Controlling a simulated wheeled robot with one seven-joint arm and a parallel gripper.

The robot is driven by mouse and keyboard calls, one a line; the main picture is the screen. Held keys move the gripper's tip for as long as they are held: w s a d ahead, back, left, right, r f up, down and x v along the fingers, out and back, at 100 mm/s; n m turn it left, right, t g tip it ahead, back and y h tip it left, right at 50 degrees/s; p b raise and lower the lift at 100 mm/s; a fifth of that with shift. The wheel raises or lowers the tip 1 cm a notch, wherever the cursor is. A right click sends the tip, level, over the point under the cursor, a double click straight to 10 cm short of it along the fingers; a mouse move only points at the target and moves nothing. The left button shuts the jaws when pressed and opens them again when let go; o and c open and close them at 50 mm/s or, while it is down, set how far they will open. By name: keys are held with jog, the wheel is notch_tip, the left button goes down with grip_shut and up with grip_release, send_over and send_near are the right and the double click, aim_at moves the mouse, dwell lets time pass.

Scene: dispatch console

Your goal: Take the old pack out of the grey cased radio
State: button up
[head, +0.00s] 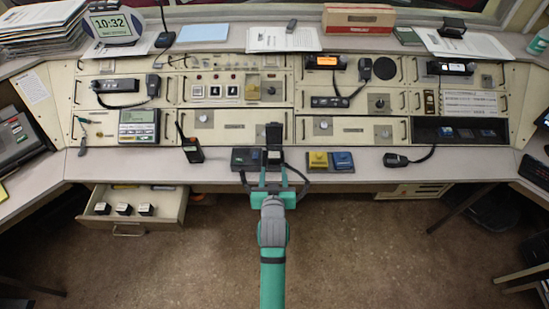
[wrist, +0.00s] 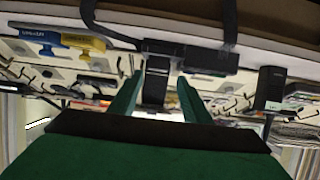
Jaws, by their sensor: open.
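The dark grey cased radio (head: 244,158) lies on the front edge of the desk, with straps hanging down. A dark upright flap (head: 273,133) stands at its right end; whether the old pack sits under it I cannot tell. My gripper (head: 273,174) is open just in front of that end. In the wrist view, which looks upside down, the radio's case (wrist: 208,57) shows beyond my gripper (wrist: 157,78), and a dark block (wrist: 155,88) appears between the fingers. Contact with it is not clear.
A handheld radio (head: 191,150) stands to the left. A corded microphone (head: 396,160) lies farther right.

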aim_at(274, 157)
jog(key=x, duration=0.4)
jog(key=shift+w+f, duration=0.2)
jog(key=shift+w, duration=0.15)
jog(key=x, duration=0.4)
jog(key=shift+w+d+r, duration=0.1)
jog(key=shift+r, duration=0.25)
jog(key=shift+w+f, duration=0.25)
jog(key=shift+w, duration=0.35)
jog(key=c, duration=0.9)
